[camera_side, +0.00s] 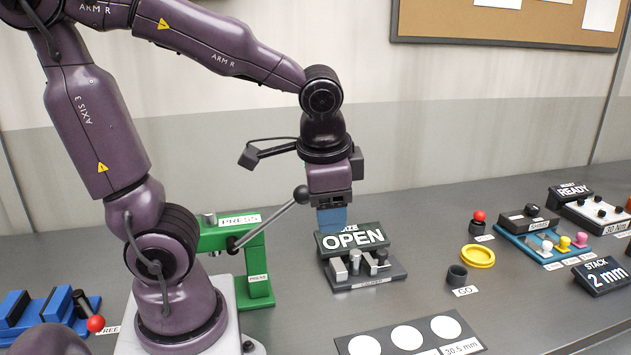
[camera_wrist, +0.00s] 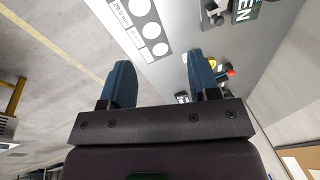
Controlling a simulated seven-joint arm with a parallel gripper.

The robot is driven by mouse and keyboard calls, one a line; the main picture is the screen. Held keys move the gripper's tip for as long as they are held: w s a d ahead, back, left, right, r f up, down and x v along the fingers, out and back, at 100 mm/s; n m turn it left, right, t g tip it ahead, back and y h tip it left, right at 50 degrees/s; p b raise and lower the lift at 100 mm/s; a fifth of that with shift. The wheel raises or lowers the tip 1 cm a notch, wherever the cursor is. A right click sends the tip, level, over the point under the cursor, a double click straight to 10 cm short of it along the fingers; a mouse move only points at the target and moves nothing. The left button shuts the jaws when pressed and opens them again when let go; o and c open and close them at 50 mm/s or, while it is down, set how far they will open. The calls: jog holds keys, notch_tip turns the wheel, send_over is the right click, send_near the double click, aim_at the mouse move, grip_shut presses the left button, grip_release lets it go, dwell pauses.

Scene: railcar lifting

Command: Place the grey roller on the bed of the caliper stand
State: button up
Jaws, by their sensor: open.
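The caliper stand (camera_side: 365,281) is a dark base with several upright metal posts and a tilted sign reading OPEN (camera_side: 353,238) behind them. Part of the stand also shows at the top of the wrist view (camera_wrist: 211,14). My gripper (camera_side: 333,222) hangs pointing down just behind the sign, its blue fingers partly hidden by it. In the wrist view my gripper (camera_wrist: 160,80) has its two fingers wide apart with nothing between them. I cannot single out the grey roller with certainty; a short dark grey cylinder (camera_side: 457,275) stands by the GO label.
A green PRESS frame (camera_side: 257,262) stands left of the stand. A white-spotted plate (camera_side: 407,337) lies in front. A yellow dish (camera_side: 478,256) and red-knobbed post (camera_side: 479,221) are to the right, with blue trays (camera_side: 520,241) beyond. Bare table separates the stand and dish.

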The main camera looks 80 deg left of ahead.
notch_tip(320, 180, up, 5)
jog(key=s+d+n+t+h, duration=0.1)
jog(key=s+d+t+h, duration=0.1)
jog(key=d+t, duration=0.1)
jog(key=shift+s+n+t, duration=0.4)
jog(key=shift+t, duration=0.1)
